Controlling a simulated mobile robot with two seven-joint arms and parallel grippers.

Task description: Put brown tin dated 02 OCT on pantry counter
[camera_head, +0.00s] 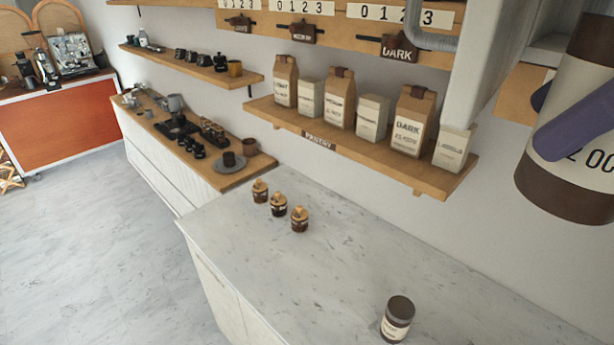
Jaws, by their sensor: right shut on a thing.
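A large brown tin (565,192) with a cream label is held up close to the camera at the right edge. Its label shows part of a date, "2 OC"; the rest is cut off or covered. My right gripper (562,118) is shut on this tin, with a purple finger across its label. My left gripper is not in view.
Three small jars (278,204) with tan tops stand at the counter's far left. A wall shelf (360,140) holds several bags and cartons. A wooden-topped counter (235,178) with cups adjoins beyond. The marble between jars and standing tin is bare.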

